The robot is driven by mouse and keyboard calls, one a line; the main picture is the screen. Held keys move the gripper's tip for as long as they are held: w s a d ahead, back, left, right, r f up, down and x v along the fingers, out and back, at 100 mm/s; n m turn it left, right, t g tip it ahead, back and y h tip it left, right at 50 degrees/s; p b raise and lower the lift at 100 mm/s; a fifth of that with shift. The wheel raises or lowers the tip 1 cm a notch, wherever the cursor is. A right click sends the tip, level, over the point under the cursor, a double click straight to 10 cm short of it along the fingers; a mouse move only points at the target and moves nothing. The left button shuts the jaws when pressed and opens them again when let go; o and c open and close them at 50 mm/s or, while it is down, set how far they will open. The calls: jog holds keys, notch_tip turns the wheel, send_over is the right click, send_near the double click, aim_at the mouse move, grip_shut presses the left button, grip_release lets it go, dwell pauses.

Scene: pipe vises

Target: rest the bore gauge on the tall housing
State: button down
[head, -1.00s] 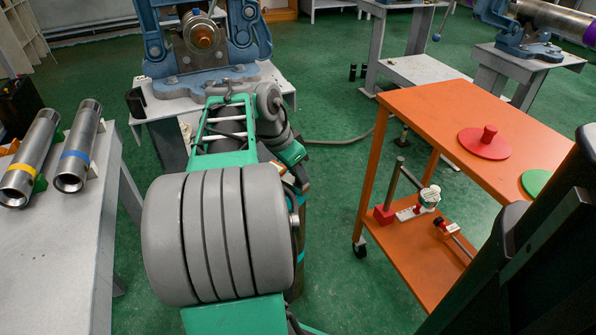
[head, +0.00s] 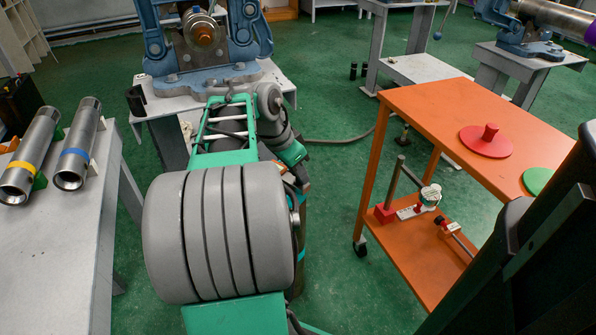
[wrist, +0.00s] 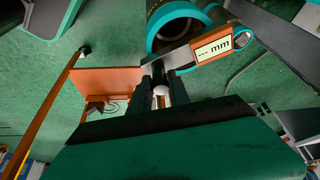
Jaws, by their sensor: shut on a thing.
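In the wrist view my gripper (wrist: 161,88) is shut on a gauge, which I take to be the bore gauge (wrist: 212,48). It has an orange body, a pale display reading "--- mm" and a grey bar running to the fingers. A small white ball shows between the fingers. In the head view my own arm mostly hides the gripper and the gauge. A blue vise (head: 207,75) with tall uprights stands on a grey bench at the back, gripping a pipe end. I cannot tell which part is the tall housing.
An orange cart (head: 440,110) at right carries a red lidded disc (head: 486,141) and a green disc (head: 538,181). Its lower shelf holds a dial stand (head: 385,212). Steel pipes (head: 75,150) lie on the left bench (head: 60,260). Green floor lies clear between.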

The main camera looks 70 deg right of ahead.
jog(key=c, duration=1.1)
grip_release()
jog(key=shift+c, duration=0.2)
jog(key=shift+f, duration=0.15)
jog(key=shift+r+p, duration=3.05)
jog(key=shift+r, duration=0.6)
jog(key=shift+w, duration=0.1)
